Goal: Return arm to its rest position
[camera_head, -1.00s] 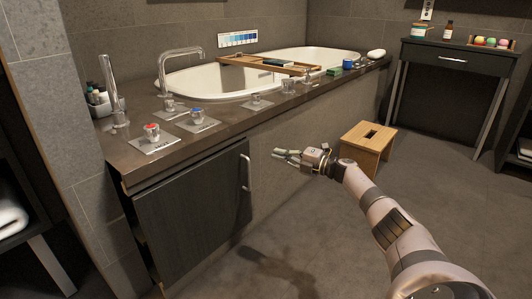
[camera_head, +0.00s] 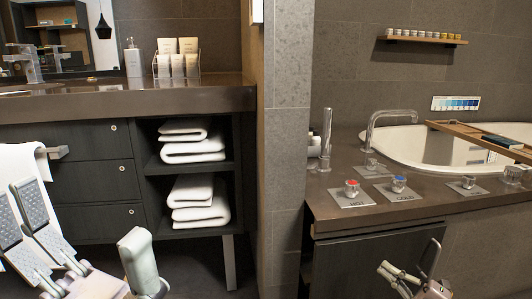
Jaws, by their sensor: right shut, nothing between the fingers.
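My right gripper (camera_head: 389,279) is at the bottom edge of the head view, to the right. It is small, shut and empty, with its fingers pointing left, in front of the dark cabinet door (camera_head: 350,262) under the tub deck. The door's metal handle (camera_head: 431,257) is just to its right in the picture; I cannot tell whether they touch. Most of my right arm is out of the frame. My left gripper (camera_head: 82,215) is at the bottom left, large and close. Its padded fingers and opposite finger are spread apart, with nothing visible between them.
The vanity counter (camera_head: 200,97) and drawers (camera_head: 100,180) stand behind my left gripper, with white towels (camera_head: 203,203) on shelves. A white towel (camera_head: 25,170) hangs far left. A grey wall pillar (camera_head: 287,170) separates the vanity from the tub deck (camera_head: 335,217) with its taps.

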